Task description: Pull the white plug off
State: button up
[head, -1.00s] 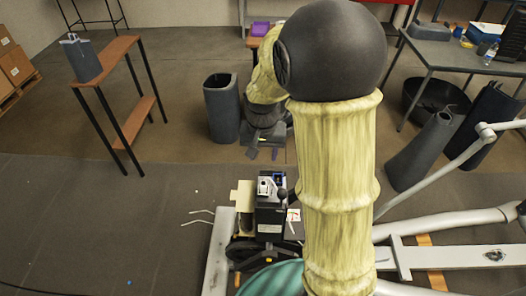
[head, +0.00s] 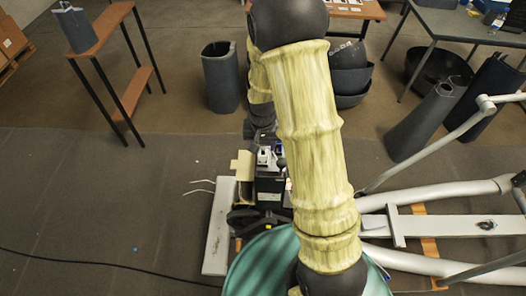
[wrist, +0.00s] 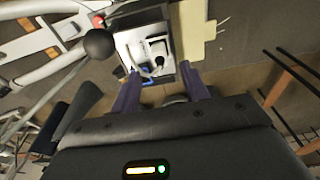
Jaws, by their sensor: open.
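A dark box-shaped unit (head: 268,188) stands on the elliptical machine, with a small white plug-like part (head: 265,156) on its top. In the wrist view the unit's pale top (wrist: 138,42) shows a white part with a cable (wrist: 158,61), which I take to be the white plug; its exact outline is hard to tell. My gripper (wrist: 160,73) is open, with its two purple-grey fingers apart and the plug area between and beyond their tips. I cannot tell whether either finger touches it. In the head view my gripper (head: 262,132) is just behind the unit, partly hidden by my arm.
The machine's grey frame and bars (head: 440,226) spread to the right. A black ball knob (wrist: 99,43) is near the left finger in the wrist view. A beige panel (head: 243,165) is beside the unit. Open floor (head: 110,200) lies to the left.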

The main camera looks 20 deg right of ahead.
aim_at(263, 150)
jog(key=shift+w+d+f+p, duration=0.1)
jog(key=shift+w+f+p, duration=0.15)
jog(key=shift+f, duration=1.25)
jog(key=shift+w+f+p, duration=0.1)
jog(key=shift+f+p, duration=0.1)
jog(key=shift+f, duration=1.3)
jog(key=shift+c, duration=0.4)
grip_shut()
